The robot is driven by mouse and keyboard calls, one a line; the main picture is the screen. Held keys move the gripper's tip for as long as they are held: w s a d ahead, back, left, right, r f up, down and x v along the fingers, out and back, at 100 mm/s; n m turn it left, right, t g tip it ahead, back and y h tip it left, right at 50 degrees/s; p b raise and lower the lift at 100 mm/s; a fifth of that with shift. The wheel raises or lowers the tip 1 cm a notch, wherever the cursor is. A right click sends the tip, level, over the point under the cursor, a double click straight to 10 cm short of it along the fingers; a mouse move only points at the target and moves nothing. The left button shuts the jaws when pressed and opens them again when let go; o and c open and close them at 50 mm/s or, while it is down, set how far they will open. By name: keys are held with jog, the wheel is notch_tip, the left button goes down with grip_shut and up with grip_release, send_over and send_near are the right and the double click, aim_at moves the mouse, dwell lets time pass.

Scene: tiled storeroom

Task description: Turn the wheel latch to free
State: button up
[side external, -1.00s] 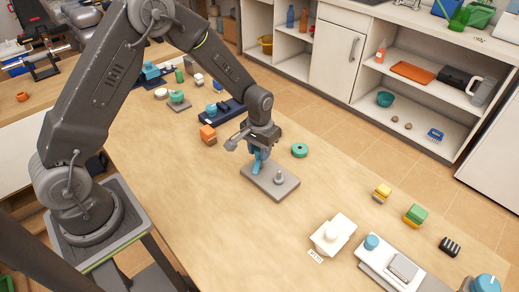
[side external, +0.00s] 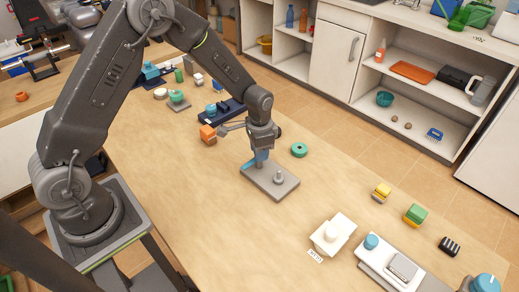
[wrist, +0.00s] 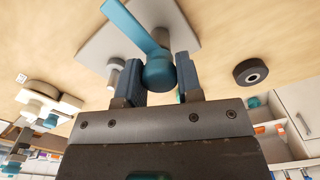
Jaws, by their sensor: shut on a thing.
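The latch is a grey plate (side external: 282,190) on the wooden table with a blue turning part (side external: 248,164) at its far-left end. A short grey post (side external: 279,178) stands on the plate's nearer end. In the wrist view the blue part has a flat arm (wrist: 133,25) and a round knob (wrist: 159,73). My gripper (side external: 261,156) points down over that end of the plate. In the wrist view its two fingers (wrist: 160,80) are shut on the round knob, one on each side. The flat arm sticks out beyond the fingers. The plate (wrist: 95,45) also shows there.
A white block with a knob (side external: 333,234) and a white device (side external: 392,262) stand nearer right. Bare table surrounds the plate.

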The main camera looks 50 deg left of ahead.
dwell(0.4)
jog(key=o, duration=0.9)
jog(key=shift+o, duration=0.2)
notch_tip(320, 180, up, 14)
jog(key=shift+f, duration=0.1)
